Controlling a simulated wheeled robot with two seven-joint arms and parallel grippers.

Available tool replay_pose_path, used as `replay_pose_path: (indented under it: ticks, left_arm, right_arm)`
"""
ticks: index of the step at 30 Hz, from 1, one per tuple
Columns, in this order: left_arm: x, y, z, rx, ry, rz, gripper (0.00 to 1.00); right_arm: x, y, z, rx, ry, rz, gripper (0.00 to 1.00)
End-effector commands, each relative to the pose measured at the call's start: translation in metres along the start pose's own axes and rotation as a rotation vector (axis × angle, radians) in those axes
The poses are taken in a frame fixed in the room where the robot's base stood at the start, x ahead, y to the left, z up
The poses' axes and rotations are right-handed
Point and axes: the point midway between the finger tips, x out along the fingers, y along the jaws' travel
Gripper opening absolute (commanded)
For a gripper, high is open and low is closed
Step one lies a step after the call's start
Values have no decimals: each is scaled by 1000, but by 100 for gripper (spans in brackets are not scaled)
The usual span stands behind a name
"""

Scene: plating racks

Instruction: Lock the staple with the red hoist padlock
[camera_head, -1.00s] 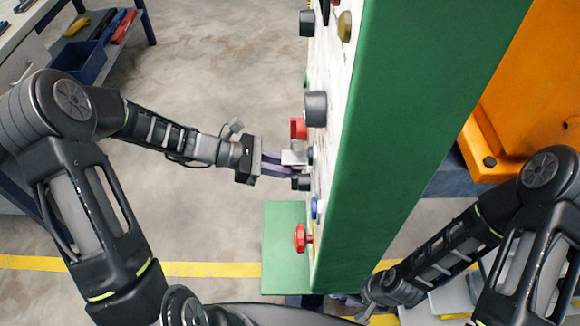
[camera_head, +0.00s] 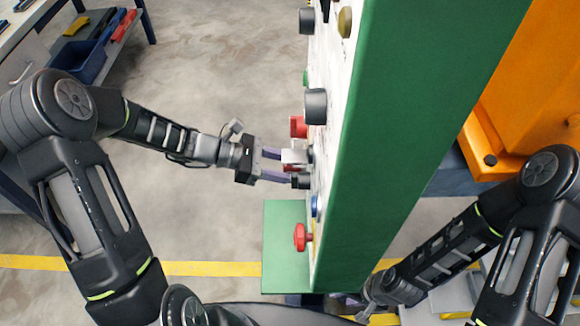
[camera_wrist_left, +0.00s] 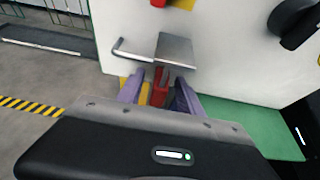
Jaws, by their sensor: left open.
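The red padlock (camera_wrist_left: 160,88) shows in the left wrist view just below the metal plate of the hasp (camera_wrist_left: 175,50), between my left fingers. Whether its shackle passes through the staple is hidden. A bent metal rod (camera_wrist_left: 132,54) sticks out left of the plate. In the head view the hasp (camera_head: 294,156) is on the white panel face, with a bit of red below it. My left gripper (camera_head: 279,166) is open around the padlock, its purple fingers spread. My right gripper (camera_head: 354,300) is low behind the panel's bottom edge, its fingers mostly hidden.
The white panel (camera_head: 322,150) with green side carries several knobs, a red block (camera_head: 298,127) above the hasp and a red knob (camera_head: 301,237) below. A green base plate (camera_head: 285,250) lies beneath. An orange machine (camera_head: 525,100) stands right.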

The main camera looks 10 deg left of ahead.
Motion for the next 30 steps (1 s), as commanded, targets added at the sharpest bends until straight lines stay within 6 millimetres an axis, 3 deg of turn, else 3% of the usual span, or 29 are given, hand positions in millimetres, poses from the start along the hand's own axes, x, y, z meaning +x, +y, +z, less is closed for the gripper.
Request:
replay_pose_path:
  ticks: [8,21,30]
  left_arm:
    - [-9,1,-1,1,2,2,43]
    - [-73,1,-1,1,1,2,43]
    - [-78,0,0,0,0,0,43]
  right_arm:
    - [1,0,0,0,-1,0,36]
    - [5,2,0,0,-1,0,36]
    - [5,2,0,0,-1,0,36]
